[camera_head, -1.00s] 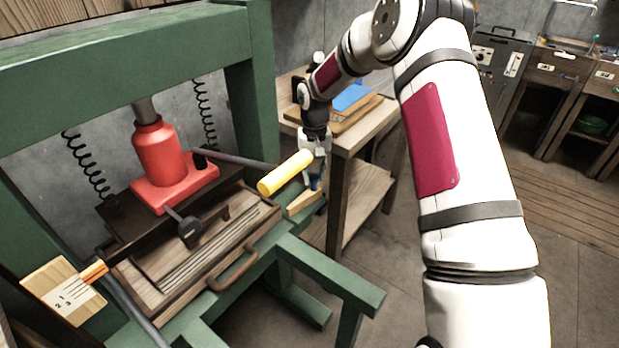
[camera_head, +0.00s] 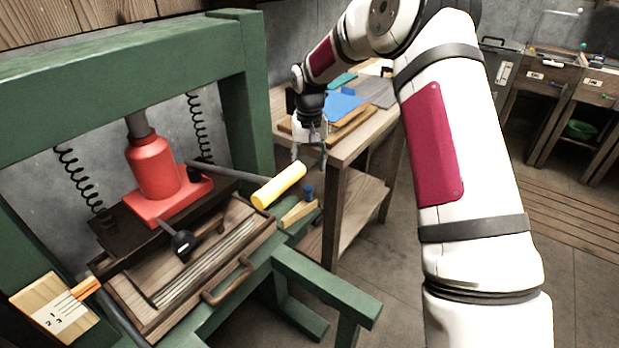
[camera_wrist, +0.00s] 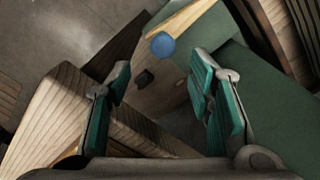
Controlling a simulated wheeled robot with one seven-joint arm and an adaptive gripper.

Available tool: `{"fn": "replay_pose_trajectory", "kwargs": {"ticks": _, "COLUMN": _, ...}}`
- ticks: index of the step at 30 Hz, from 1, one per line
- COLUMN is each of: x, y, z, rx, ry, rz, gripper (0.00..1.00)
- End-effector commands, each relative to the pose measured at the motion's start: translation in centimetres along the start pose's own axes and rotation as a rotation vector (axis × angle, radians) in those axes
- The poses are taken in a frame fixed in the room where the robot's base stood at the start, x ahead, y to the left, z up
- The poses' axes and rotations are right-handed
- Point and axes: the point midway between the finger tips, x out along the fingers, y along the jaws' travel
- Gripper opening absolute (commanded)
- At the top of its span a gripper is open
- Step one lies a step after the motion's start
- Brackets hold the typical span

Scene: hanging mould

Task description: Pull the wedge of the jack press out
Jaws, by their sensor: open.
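The wedge (camera_head: 299,215) is a small light-wood block with a blue knob (camera_head: 309,192). It lies on the green press frame at the right end, beside the wooden mould box. My gripper (camera_head: 309,158) is open and empty, pointing down above the blue knob and apart from it. In the wrist view the blue knob (camera_wrist: 162,45) shows ahead, between the lines of the two open fingers (camera_wrist: 160,72). The red jack (camera_head: 154,168) stands on a dark plate over the mould box. Its yellow-handled lever (camera_head: 279,186) sticks out to the right, close to the wedge.
The green press frame (camera_head: 251,105) rises left of my gripper. A wooden table (camera_head: 345,146) with blue and grey sheets stands behind it. The mould box has a curved front handle (camera_head: 228,286). Open floor lies at the right.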

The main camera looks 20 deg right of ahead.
Motion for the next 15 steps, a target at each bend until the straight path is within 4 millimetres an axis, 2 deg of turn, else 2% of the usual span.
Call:
{"fn": "replay_pose_trajectory", "kwargs": {"ticks": 3, "x": -2.4, "y": 0.0, "z": -0.1, "rx": 0.0, "ry": 0.005, "rz": 0.0, "gripper": 0.48}}
{"fn": "replay_pose_trajectory", "kwargs": {"ticks": 7, "x": -4.1, "y": 0.1, "z": -0.1, "rx": 0.0, "ry": 0.004, "rz": 0.001, "gripper": 0.48}}
{"fn": "replay_pose_trajectory", "kwargs": {"ticks": 15, "x": -5.3, "y": 0.0, "z": 0.0, "rx": -0.001, "ry": 0.001, "rz": 0.0, "gripper": 0.48}}
